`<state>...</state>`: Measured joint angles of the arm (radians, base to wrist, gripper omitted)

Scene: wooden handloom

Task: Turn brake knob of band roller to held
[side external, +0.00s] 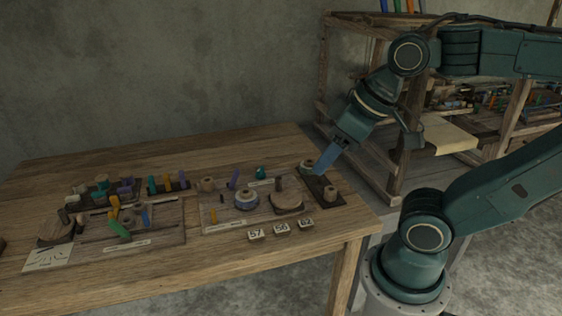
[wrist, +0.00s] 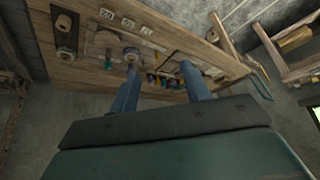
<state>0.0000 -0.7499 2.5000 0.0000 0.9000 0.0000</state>
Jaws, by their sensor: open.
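My gripper (side external: 319,171) is open and empty, tilted down over the right end of the wooden table. Its two blue fingers stand apart in the wrist view (wrist: 160,68). In the side view the fingertips overlap a dark narrow board (side external: 319,183); the gap to it cannot be told. One round piece (side external: 308,164) sits at the board's far end, beside the fingertips, and a brown round knob (side external: 330,192) at its near end. The board also shows in the wrist view (wrist: 65,38), left of the fingers. Which piece is the band roller's brake knob cannot be told.
Left of the board are a wooden disc (side external: 287,202) with an upright peg and a blue-white round piece (side external: 246,201). Three number tags (side external: 282,226) lie near the front edge. Several coloured pegs crowd the table's left part. A wooden loom frame (side external: 398,165) stands behind right.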

